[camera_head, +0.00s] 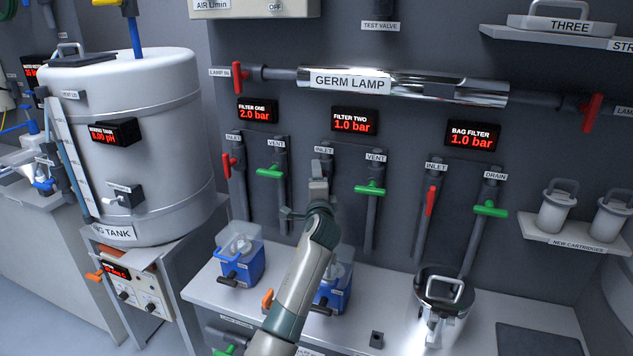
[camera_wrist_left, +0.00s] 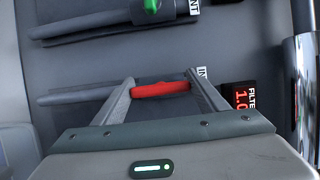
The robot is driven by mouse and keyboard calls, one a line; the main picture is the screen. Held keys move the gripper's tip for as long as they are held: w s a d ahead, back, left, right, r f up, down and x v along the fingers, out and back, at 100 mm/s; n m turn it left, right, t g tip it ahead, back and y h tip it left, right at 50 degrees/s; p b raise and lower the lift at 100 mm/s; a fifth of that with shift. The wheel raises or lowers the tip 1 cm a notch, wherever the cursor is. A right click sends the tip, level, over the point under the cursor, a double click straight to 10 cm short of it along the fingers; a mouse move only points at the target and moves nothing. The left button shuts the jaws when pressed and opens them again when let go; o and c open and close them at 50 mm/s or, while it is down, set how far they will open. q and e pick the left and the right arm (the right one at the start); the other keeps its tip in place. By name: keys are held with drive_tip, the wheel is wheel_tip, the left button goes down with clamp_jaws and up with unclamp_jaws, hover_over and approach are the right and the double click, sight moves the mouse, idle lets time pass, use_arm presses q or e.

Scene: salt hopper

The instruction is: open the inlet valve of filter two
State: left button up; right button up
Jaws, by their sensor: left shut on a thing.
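The inlet valve of filter two has a red handle (camera_wrist_left: 162,90) that shows in the left wrist view, in line with its grey pipe. In the head view my gripper hides this handle, below the INLET label (camera_head: 323,150). My left gripper (camera_head: 318,178) is at the valve. In the left wrist view its fingers (camera_wrist_left: 160,86) are at the two ends of the red handle, shut on it. The filter two display (camera_head: 354,122) reads 1.0 bar. My right gripper is not in view.
Filter two's green vent handle (camera_head: 370,190) is close to the right, set crosswise. Filter one's red inlet handle (camera_head: 227,166) and green vent handle (camera_head: 270,172) are to the left. The germ lamp tube (camera_head: 400,84) runs above. A steel bag filter housing (camera_head: 441,305) stands lower right.

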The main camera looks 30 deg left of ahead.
use_arm(q)
drive_tip(key=shift+f, duration=0.1)
drive_tip(key=o, duration=1.1)
drive_tip(key=shift+c, duration=0.2)
drive_tip(key=shift+s+d, duration=0.1)
drive_tip(key=shift+s, duration=0.05)
drive_tip(key=b+v, duration=0.3)
drive_tip(key=v, duration=1.4)
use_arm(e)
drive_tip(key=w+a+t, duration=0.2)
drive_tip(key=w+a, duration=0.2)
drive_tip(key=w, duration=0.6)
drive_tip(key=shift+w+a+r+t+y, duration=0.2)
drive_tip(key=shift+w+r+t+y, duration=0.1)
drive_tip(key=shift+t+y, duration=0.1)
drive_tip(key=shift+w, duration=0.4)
